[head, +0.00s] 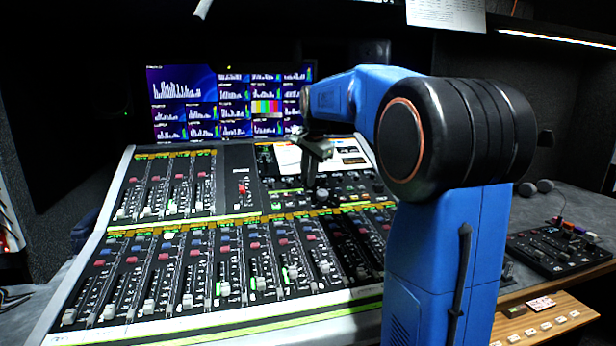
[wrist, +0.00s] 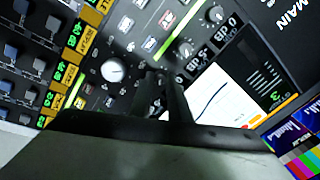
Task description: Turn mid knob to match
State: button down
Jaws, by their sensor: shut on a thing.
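My gripper (head: 309,183) reaches down onto the upper right part of the mixing console, below the monitor. In the wrist view its two dark fingers (wrist: 158,84) are close together, shut on a small knob at the panel. The fingers hide nearly all of that knob, so its pointer cannot be read. A pale knob (wrist: 112,70) stands to the left of the fingers. I cannot tell from labels which knob is the mid one.
Fader rows (head: 225,265) fill the console's front and left. A multi-picture monitor (head: 230,100) stands behind it. A smaller control panel (head: 560,245) lies on the right desk.

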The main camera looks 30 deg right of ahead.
jog(key=c, duration=1.7)
grip_release()
jog(key=v, duration=1.7)
jog(key=shift+r, duration=0.2)
jog(key=shift+s, duration=0.1)
